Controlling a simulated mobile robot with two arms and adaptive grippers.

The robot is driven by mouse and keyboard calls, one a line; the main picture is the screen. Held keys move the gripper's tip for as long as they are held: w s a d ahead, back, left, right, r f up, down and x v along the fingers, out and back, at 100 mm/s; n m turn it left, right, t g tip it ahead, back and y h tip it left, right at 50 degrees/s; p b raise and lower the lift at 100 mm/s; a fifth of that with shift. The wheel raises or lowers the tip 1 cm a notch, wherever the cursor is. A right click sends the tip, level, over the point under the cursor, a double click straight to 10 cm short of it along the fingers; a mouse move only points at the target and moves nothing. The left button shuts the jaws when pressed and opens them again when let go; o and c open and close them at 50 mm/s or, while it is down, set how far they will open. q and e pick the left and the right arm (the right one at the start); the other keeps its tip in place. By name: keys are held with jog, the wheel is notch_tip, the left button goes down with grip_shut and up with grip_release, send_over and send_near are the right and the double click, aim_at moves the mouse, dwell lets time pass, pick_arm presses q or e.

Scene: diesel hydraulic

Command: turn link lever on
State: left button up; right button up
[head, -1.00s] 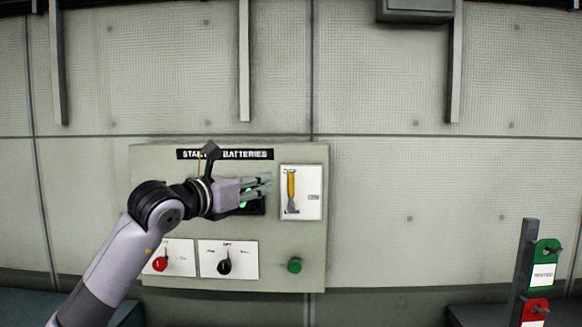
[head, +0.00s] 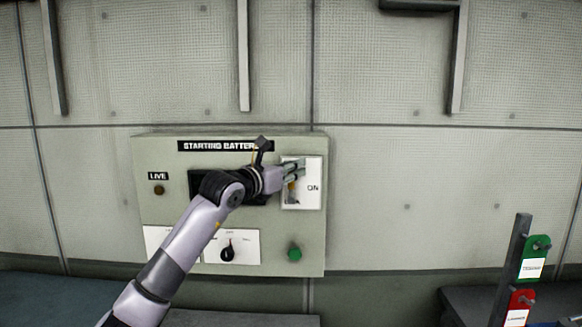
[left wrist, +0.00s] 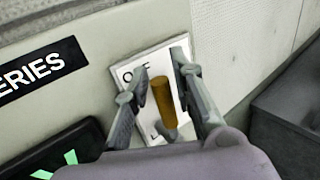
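The link lever is a yellow-orange handle (head: 292,190) on a white plate (head: 314,200) at the right of the starting batteries panel. The plate reads ON at its right side in the head view. In the left wrist view the handle (left wrist: 163,97) stands out from the plate, near a partly covered OFF label. My left gripper (head: 298,172) is in front of the plate and hides the handle's upper part. In the left wrist view its fingers (left wrist: 160,62) are open, one on each side of the handle, with gaps visible. My right gripper is not in view.
The grey panel (head: 160,215) also carries a black knob (head: 228,253), a green button (head: 295,254) and a dark display (head: 200,180). A post with green (head: 533,258) and red (head: 518,308) tags stands at the lower right. The wall right of the panel is clear.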

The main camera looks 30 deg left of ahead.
pick_arm(q)
jog(key=shift+c, duration=0.6)
grip_shut()
